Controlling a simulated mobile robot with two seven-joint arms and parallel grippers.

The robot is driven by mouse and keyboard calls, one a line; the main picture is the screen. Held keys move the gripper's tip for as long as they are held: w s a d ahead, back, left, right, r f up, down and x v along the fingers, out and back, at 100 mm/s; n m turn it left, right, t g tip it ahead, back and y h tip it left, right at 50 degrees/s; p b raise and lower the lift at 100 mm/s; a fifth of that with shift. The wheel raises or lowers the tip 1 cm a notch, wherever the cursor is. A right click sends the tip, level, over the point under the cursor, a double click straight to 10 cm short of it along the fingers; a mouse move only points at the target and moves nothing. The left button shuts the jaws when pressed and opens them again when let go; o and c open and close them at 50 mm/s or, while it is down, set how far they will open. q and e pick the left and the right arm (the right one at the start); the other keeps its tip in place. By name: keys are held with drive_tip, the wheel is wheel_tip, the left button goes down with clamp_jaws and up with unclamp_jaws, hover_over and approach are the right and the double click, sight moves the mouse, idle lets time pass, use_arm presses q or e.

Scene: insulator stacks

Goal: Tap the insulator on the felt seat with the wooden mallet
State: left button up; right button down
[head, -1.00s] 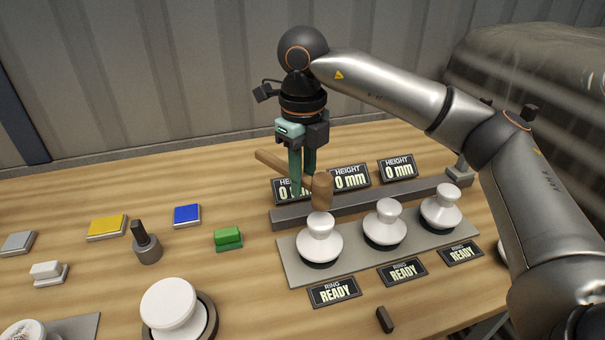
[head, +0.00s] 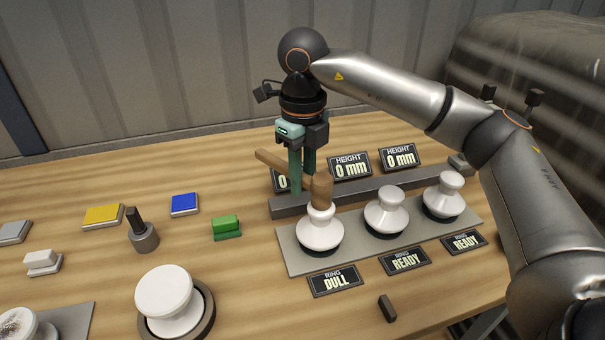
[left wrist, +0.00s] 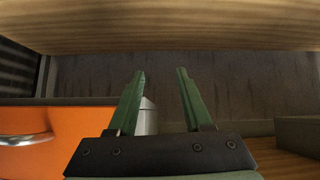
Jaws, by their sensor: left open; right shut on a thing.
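My right gripper (head: 303,178) is shut on the wooden mallet (head: 322,188), whose handle slants up to the left. The mallet head is upright over the leftmost of three white insulators (head: 320,234) and appears to touch its top. This insulator stands upright on the grey plate (head: 300,262); its seat is mostly hidden. The sign in front of it (head: 335,281) reads "RING DULL". A larger white insulator (head: 165,297) sits in a dark round seat (head: 207,318) at the front left. My left gripper (left wrist: 160,75) is open and empty in the left wrist view, below a wooden edge.
The middle insulator (head: 386,213) and right insulator (head: 444,196) have "READY" signs. Height signs (head: 350,166) stand behind a grey bar. An orange drawer (left wrist: 25,125) shows in the left wrist view.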

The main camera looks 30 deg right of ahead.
drive_tip(key=shift+r+p, duration=2.45)
drive_tip(key=shift+r, duration=0.65)
drive_tip(key=shift+f, duration=0.1)
